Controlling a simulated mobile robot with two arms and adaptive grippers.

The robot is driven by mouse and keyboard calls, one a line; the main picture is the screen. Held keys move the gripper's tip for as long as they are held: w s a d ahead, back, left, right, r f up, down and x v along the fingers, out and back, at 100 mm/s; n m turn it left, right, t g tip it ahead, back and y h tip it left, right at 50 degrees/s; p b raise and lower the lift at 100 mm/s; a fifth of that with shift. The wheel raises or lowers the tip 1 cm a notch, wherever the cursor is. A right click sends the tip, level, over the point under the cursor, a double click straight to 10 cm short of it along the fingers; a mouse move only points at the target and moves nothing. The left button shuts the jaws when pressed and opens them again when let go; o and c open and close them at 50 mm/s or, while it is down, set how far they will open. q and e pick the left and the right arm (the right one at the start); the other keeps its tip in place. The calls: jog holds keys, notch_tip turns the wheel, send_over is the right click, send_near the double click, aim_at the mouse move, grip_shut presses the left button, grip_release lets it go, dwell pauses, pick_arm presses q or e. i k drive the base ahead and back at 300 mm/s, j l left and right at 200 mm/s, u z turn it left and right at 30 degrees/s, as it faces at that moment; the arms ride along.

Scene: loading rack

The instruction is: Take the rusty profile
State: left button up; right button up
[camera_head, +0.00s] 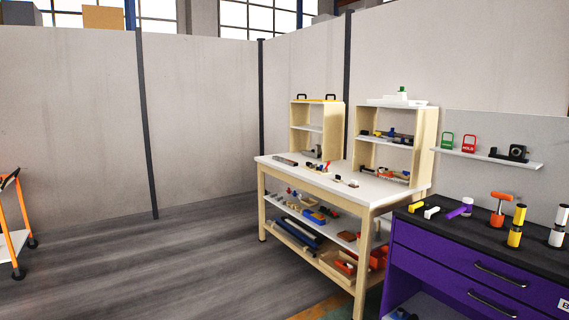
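I cannot single out a rusty profile in the head view; the parts on the shelves are too small to tell apart. A wooden workbench (266,171) with a white top stands right of the middle. A dark grey bar (285,160) lies near its back left corner. Long blue bars (297,235) lie on the bottom shelf, with brownish and orange-red parts to their right. Neither of my grippers is in view.
A purple cabinet (440,262) with a dark top holding coloured tools stands at the right, close to the workbench. An orange-framed cart (13,228) is at the left edge. The grey floor (150,270) between them is clear. Grey partition walls (200,110) stand behind.

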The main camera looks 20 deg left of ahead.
aim_at(293, 164)
jog(key=i+j+u, duration=0.4)
jog(key=i+u, duration=0.25)
jog(key=i, duration=0.2)
jog(key=i+u, duration=0.35)
jog(key=i, duration=1.8)
jog(key=i+j, duration=0.1)
jog(key=i, duration=0.95)
jog(key=i+z, duration=0.1)
jog(key=i, duration=0.95)
